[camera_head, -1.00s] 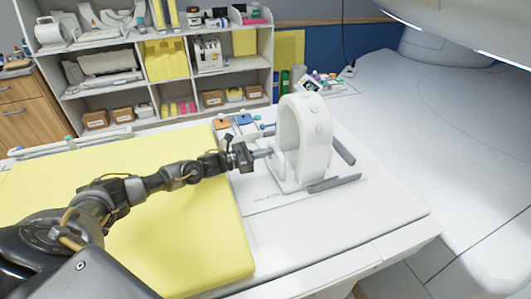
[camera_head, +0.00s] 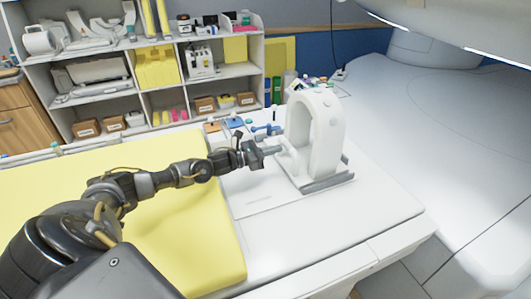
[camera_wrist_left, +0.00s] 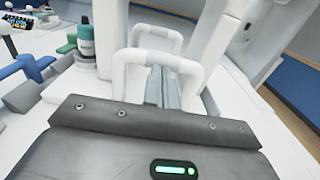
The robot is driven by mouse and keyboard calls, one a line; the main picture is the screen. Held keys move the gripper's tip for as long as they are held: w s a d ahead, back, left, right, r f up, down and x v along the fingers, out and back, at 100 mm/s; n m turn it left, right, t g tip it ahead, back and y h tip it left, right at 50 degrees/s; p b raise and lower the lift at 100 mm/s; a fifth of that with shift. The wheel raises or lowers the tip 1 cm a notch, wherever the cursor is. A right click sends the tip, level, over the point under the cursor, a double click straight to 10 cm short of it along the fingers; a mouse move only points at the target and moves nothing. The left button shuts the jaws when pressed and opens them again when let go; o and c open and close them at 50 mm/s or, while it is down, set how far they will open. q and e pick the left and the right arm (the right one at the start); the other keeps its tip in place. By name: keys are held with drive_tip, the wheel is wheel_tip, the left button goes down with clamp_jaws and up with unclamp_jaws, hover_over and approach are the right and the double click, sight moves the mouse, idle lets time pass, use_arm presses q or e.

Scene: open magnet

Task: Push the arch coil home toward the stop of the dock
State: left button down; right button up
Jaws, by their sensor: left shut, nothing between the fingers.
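The white arch coil (camera_head: 337,125) stands upright on the dock, whose grey near rail (camera_head: 328,182) shows along the coil's foot. My left gripper (camera_head: 270,150) is shut and empty, low on the coil's left side. In the left wrist view the shut fingers (camera_wrist_left: 163,88) point at the coil's white handle bars (camera_wrist_left: 158,57), between its posts. They look at or very near the coil, but I cannot tell contact for sure. The dock's stop is not clearly visible; the coil hides part of the far side. My right gripper is not in view.
A yellow pad (camera_head: 180,235) covers the table left of the dock. Small blue and orange items (camera_head: 236,122) and a bottle (camera_wrist_left: 85,40) stand behind the gripper. The white tabletop (camera_head: 310,225) in front is clear. A shelf (camera_head: 150,80) stands behind.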

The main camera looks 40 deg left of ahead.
use_arm(q)
drive_tip(key=b+v, duration=0.4)
drive_tip(key=v, duration=0.9)
